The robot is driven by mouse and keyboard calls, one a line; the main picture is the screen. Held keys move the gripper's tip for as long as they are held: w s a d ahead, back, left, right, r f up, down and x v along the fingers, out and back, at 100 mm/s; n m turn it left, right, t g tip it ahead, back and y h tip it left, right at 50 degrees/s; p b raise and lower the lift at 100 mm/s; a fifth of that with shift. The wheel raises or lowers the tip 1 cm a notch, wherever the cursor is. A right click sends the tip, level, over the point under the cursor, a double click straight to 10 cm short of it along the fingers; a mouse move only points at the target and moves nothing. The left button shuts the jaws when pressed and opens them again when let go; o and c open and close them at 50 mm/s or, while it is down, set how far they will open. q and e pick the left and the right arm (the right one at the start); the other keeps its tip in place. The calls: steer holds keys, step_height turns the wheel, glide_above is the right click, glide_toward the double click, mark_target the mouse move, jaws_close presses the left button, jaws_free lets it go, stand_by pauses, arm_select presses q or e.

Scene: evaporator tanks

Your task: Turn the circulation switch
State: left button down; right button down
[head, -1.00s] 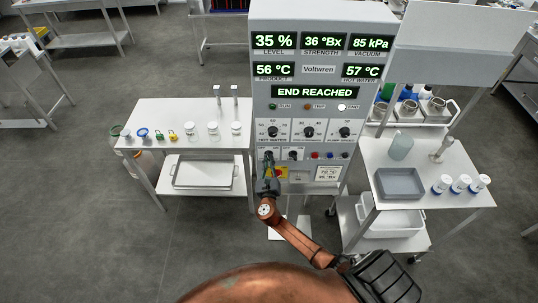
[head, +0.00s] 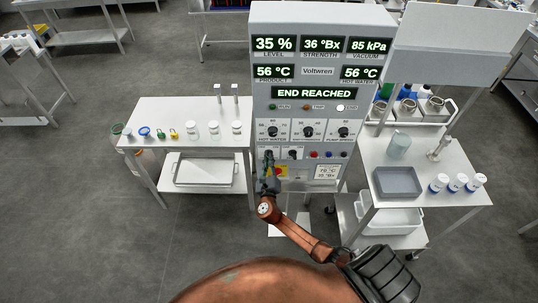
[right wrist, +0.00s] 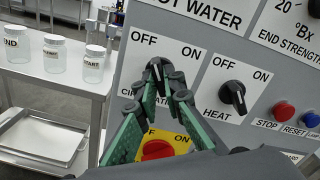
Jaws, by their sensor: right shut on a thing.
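The circulation switch (right wrist: 157,68) is a small black knob on a white plate marked OFF and ON, on the grey control panel (head: 360,110). In the right wrist view my right gripper (right wrist: 161,84) has its green, dark-tipped fingers shut on the knob from both sides. The fingers hide part of the knob and its label, so its exact angle is hard to tell. In the head view my right gripper (head: 268,166) reaches the panel's lower left and covers most of the switch. My left gripper is not in view.
The heat switch (right wrist: 233,94) sits just right, pointing towards OFF. A red knob on a yellow plate (right wrist: 157,149) lies just below my fingers. The panel display (head: 302,93) reads END REACHED. Side tables with jars (head: 213,128) and a grey tray (head: 397,182) flank the panel.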

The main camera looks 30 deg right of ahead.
steer(key=shift+n, duration=0.6)
steer(key=shift+n+p, duration=0.7)
steer(key=shift+p, duration=0.1)
steer(key=c, duration=2)
jaws_free()
steer(key=shift+o, duration=0.2)
steer(key=v, duration=1.2)
